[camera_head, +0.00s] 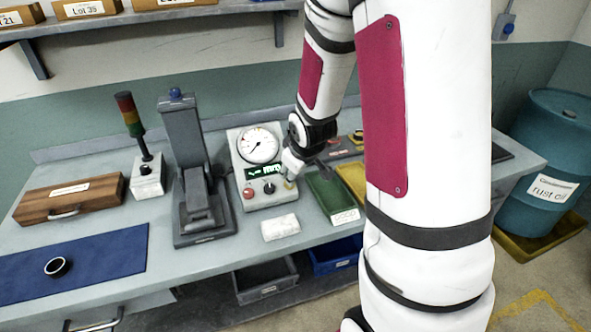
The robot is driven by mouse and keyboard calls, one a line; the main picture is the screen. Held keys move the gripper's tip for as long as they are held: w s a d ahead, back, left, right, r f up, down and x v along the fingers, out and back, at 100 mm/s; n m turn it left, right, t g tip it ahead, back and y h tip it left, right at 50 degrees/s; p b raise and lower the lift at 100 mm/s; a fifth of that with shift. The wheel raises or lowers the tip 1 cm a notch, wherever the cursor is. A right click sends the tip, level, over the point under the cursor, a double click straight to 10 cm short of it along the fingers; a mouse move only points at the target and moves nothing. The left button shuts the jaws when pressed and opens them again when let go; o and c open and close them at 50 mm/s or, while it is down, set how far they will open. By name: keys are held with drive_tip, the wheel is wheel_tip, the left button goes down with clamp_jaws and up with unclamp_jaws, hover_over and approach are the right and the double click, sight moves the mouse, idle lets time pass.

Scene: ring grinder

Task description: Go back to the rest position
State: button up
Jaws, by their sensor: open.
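My gripper (312,172) is above the workbench (200,262), just right of the control box (262,165) and over the back of the green tray (329,190). Its fingers are small and partly dark in this view, and I see nothing held in them. I cannot tell whether it touches the control box. The control box has a round gauge, a lit green display, a red button and a black knob. A dark ring (57,267) lies on the blue mat (110,250) at the left.
A grey press-like machine (190,165) and a signal light (133,125) stand left of the control box. A wooden case (70,198) is at the left. A white block (281,227) lies in front. A yellow tray (352,178) is beside the green one. A blue barrel (543,160) stands right.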

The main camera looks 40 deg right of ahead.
idle(0.3)
drive_tip(key=s+a+r+m+y, duration=0.1)
drive_tip(key=s+a+r, duration=0.55)
drive_tip(key=r, duration=0.25)
drive_tip(key=s+a+r+m, duration=0.1)
drive_tip(key=s+a+r, duration=0.55)
drive_tip(key=r, duration=0.35)
drive_tip(key=s+a+r+y, duration=0.1)
drive_tip(key=s+a, duration=0.3)
drive_tip(key=s, duration=0.4)
drive_tip(key=shift+s+a+r+m, duration=0.15)
drive_tip(key=shift+s+r+m, duration=0.15)
drive_tip(key=shift+r, duration=0.4)
drive_tip(key=shift+c, duration=0.4)
